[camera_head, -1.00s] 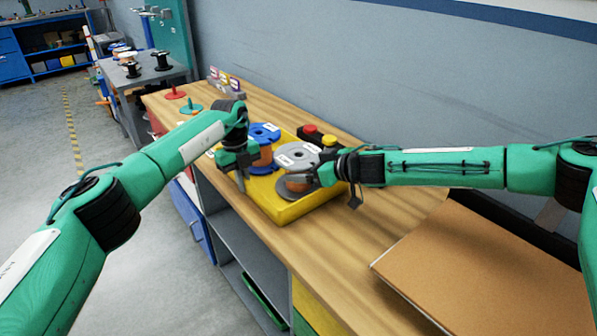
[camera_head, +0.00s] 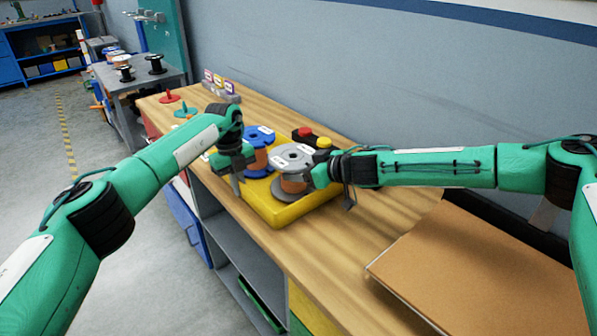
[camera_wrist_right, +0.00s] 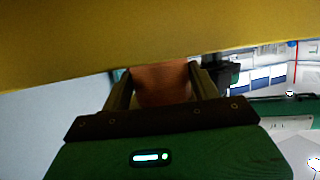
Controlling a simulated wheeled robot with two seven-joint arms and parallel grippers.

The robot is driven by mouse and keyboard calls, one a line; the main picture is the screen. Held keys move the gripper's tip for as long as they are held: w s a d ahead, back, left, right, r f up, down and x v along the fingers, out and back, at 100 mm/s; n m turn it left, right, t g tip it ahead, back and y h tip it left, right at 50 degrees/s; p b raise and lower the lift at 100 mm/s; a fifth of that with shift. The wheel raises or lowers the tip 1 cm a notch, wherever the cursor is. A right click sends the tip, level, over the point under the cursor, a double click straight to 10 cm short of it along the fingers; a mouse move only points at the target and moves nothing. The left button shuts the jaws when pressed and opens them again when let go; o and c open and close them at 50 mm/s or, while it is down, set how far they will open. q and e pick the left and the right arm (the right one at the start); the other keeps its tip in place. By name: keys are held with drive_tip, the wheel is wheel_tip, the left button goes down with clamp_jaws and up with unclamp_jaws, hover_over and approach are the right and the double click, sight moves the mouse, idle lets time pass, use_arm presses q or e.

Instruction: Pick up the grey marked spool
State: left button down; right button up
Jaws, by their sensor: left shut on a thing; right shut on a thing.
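The grey marked spool (camera_head: 291,155) has a grey flange with white labels and a copper winding. It stands at the near right end of the yellow tray (camera_head: 287,216). My right gripper (camera_head: 308,178) is shut on its copper winding from the right, and the winding (camera_wrist_right: 161,84) shows between the fingers in the right wrist view. I cannot tell whether its lower flange touches the tray. My left gripper (camera_head: 236,176) points down at the tray's left side, shut, apparently on the tray wall; its fingertips are partly unclear. A blue spool (camera_head: 260,136) stands just behind it.
A black piece with a red top (camera_head: 305,133) and a yellow top (camera_head: 324,142) is behind the spool. Red (camera_head: 168,98) and teal (camera_head: 185,112) pieces lie at the bench's far end. A brown board (camera_head: 470,255) lies at right. Bare bench lies between.

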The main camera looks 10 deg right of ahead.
wheel_tip(320, 180, up, 10)
drive_tip(key=shift+f, duration=0.1)
idle(0.4)
use_arm(q)
drive_tip(key=c, duration=1.5)
unclamp_jaws()
